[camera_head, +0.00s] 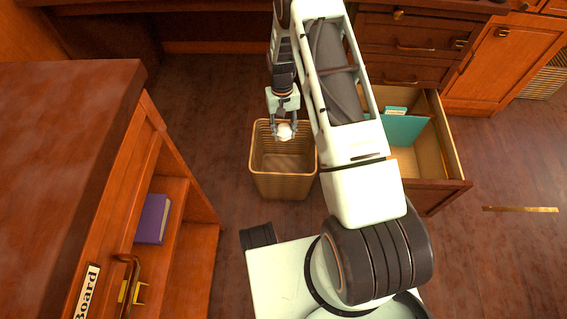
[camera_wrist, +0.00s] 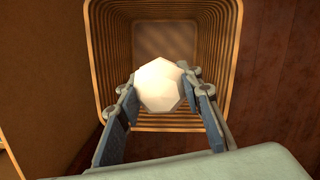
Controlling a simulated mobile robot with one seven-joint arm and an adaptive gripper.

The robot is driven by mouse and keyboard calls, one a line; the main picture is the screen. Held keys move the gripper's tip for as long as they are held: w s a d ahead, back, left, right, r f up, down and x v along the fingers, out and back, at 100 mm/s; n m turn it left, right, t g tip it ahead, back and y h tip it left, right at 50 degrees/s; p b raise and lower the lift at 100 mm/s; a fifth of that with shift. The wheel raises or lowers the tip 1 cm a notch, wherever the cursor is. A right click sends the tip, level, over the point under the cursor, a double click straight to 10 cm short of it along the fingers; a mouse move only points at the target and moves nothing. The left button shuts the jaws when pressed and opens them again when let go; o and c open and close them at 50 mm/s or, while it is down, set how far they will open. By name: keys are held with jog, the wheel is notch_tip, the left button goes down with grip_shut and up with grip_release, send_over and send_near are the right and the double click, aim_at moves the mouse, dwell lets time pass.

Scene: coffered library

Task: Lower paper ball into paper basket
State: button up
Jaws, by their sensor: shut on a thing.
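A white paper ball (camera_head: 285,132) is held between the fingertips of my gripper (camera_head: 285,128). In the wrist view the paper ball (camera_wrist: 158,85) sits between the two fingers of my gripper (camera_wrist: 160,92), which are shut on it. The paper basket (camera_head: 284,187) is a woven tan basket standing upright on the floor. In the head view the ball shows over the back part of the basket's opening. In the wrist view the basket (camera_wrist: 232,60) opens below the ball, and its visible bottom looks empty. I cannot tell the ball's exact height against the rim.
A wooden cabinet with a purple book (camera_head: 153,218) on its shelf stands to the left. An open drawer (camera_head: 455,150) with a teal folder (camera_head: 404,129) juts out to the right. A brass-coloured strip (camera_head: 520,209) lies on the floor at right. Bare floor lies left of the basket.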

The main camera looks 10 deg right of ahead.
jog(key=shift+f, duration=0.15)
send_over(284, 169)
jog(key=s, duration=0.3)
jog(key=shift+w+a+f, duration=0.15)
jog(key=shift+f, duration=5.6)
jog(key=shift+w+a+f, duration=0.1)
jog(key=shift+a+f, duration=0.05)
jog(key=shift+f, duration=5.55)
jog(key=shift+f, duration=1.85)
